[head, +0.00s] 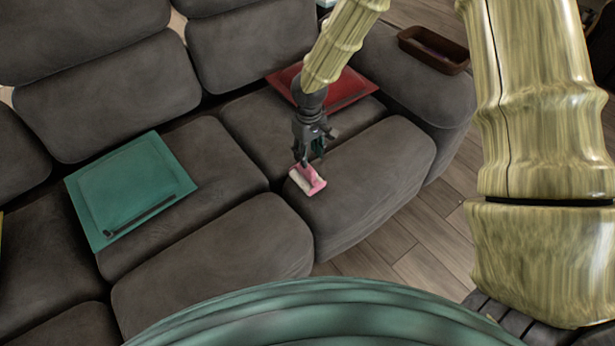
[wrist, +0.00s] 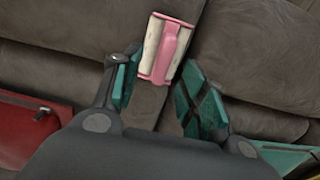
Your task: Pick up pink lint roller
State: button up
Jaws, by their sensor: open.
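The pink lint roller (head: 307,179) lies on the grey sofa's seat cushion, near the gap between two cushions. It has a white roll and a pink frame with a pink handle. In the wrist view the lint roller (wrist: 167,48) is just beyond the fingertips, between their lines. My gripper (head: 308,160) is open and empty, pointing down close above the lint roller. In the wrist view its teal-padded fingers (wrist: 155,92) stand apart on either side. I cannot tell whether a finger touches the roller.
A teal flat folder-like object (head: 130,185) lies on the left seat cushions. A red one (head: 345,92) lies behind my gripper. A brown tray (head: 433,50) sits on the right armrest. The sofa backrest (head: 250,45) rises behind. Wooden floor (head: 400,270) shows at front right.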

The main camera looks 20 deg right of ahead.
aim_at(307, 174)
jog(key=shift+a+f+b, duration=0.15)
jog(key=shift+f, duration=1.35)
jog(key=shift+a+f+b, duration=0.15)
jog(key=shift+f, duration=1.3)
grip_shut()
